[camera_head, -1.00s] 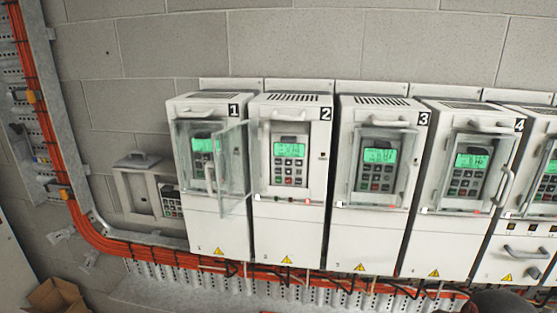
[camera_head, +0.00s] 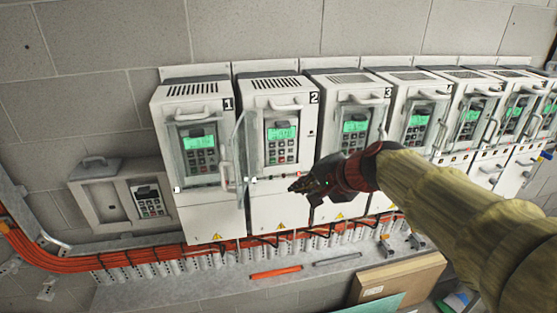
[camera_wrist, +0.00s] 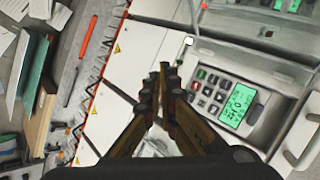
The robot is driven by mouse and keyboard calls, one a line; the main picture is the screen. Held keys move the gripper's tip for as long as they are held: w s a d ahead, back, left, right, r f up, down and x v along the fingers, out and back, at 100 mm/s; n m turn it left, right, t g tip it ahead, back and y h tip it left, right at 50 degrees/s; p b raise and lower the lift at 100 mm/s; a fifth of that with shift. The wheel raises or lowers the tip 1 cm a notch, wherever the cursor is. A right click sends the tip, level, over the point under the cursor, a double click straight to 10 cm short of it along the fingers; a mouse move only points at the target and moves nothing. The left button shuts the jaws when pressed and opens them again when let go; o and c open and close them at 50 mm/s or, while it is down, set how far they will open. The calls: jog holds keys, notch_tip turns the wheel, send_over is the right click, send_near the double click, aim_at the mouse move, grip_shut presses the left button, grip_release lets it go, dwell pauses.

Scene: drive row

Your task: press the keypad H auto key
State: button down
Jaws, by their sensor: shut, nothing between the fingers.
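Several white drive cabinets stand in a row, each with a keypad under a green display. No letter H or auto label is readable, so I cannot tell which is keypad H. The drive 1 keypad (camera_head: 203,158) and drive 2 keypad (camera_head: 282,150) show in the head view, as does a separate keypad (camera_head: 150,202) on a low box at the left. My gripper (camera_head: 296,186) is shut and empty, in front of drive 2's lower part. In the wrist view its fingertips (camera_wrist: 161,76) point past a keypad (camera_wrist: 208,94), apart from its keys in the picture.
An orange bar (camera_head: 276,272) lies on the ledge below, near a cardboard box (camera_head: 402,281). Orange cables (camera_head: 130,258) run under the cabinets. My arm covers part of the right-hand drives' fronts.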

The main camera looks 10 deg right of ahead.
jog(key=p, duration=0.2)
send_near(285, 166)
jog(key=shift+s+f+x, duration=0.15)
jog(key=shift+x, duration=0.75)
jog(key=shift+s+f+x, duration=0.1)
jog(key=shift+s+x, duration=0.05)
jog(key=shift+x, duration=0.7)
jog(key=shift+s+f+x, duration=0.15)
jog(key=shift+x, duration=0.75)
jog(key=shift+w+a+b, duration=0.15)
jog(key=shift+w+b, duration=0.05)
jog(key=shift+b, duration=0.15)
jog(key=shift+w, duration=0.25)
jog(key=shift+w, duration=0.35)
jog(key=shift+s, duration=0.15)
jog(key=shift+s+b, duration=0.45)
jog(key=shift+s, duration=0.2)
